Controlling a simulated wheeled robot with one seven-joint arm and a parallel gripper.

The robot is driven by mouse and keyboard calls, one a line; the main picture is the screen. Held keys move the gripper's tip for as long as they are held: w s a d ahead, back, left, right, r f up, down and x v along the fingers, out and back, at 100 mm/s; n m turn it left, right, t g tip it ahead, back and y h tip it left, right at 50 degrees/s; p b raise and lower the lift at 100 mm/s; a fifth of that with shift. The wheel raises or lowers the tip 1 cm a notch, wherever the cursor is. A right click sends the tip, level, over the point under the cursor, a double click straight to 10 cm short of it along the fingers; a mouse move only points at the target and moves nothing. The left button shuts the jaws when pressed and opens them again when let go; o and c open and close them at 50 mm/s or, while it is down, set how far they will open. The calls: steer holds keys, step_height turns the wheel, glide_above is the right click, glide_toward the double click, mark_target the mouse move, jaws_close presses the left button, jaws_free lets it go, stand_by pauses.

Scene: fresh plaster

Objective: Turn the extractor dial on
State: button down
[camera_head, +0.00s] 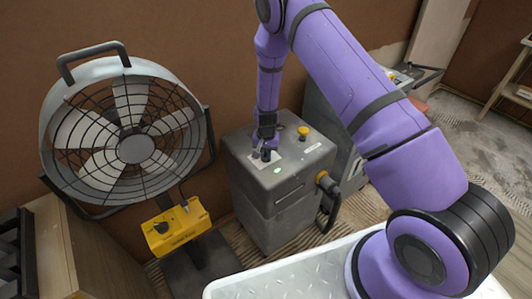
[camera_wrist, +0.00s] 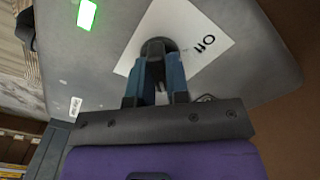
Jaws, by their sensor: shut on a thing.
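The extractor is a grey box-shaped unit (camera_head: 262,202) in the middle of the head view. A white label plate (camera_head: 285,160) lies on its top, and it shows in the wrist view (camera_wrist: 222,30) with the word "Off". The dark round dial (camera_wrist: 158,47) sits on that plate, partly hidden by my fingers. My gripper (camera_head: 265,153) points down onto the unit's top. In the wrist view my gripper (camera_wrist: 160,62) is shut on the dial. A green light (camera_head: 277,171) glows on the unit near the dial; it also shows in the wrist view (camera_wrist: 87,14).
A yellow knob (camera_head: 303,131) stands on the unit's top behind my gripper. A large fan (camera_head: 133,148) stands at left, with a yellow control box (camera_head: 176,228) below it. A hose fitting (camera_head: 328,185) sticks out from the unit's right side. A brown wall is close behind.

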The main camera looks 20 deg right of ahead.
stand_by(0.4)
steer(key=c, duration=1.1)
jaws_free()
step_height(320, 180, up, 11)
step_height(320, 180, up, 16)
steer(key=f+t, duration=0.1)
glide_above(266, 153)
steer(key=s+d, duration=0.1)
steer(key=s, duration=0.1)
steer(key=s+d+r+n+t+y, duration=0.1)
steer(key=s+r, duration=0.4)
steer(key=r, duration=0.3)
steer(key=s+d+r+n, duration=0.1)
steer(key=s+r, duration=0.4)
steer(key=r, duration=0.3)
steer(key=s+d+r+n+t, duration=0.1)
steer(key=s+r, duration=0.3)
steer(key=s, duration=0.4)
steer(key=s+d+r+n+t, duration=0.1)
steer(key=s+r, duration=0.3)
steer(key=s, duration=0.5)
steer(key=s+d+r+n+t+h, duration=0.1)
steer(key=s+d+r, duration=0.1)
steer(key=s, duration=0.6)
steer(key=shift+v, duration=0.9)
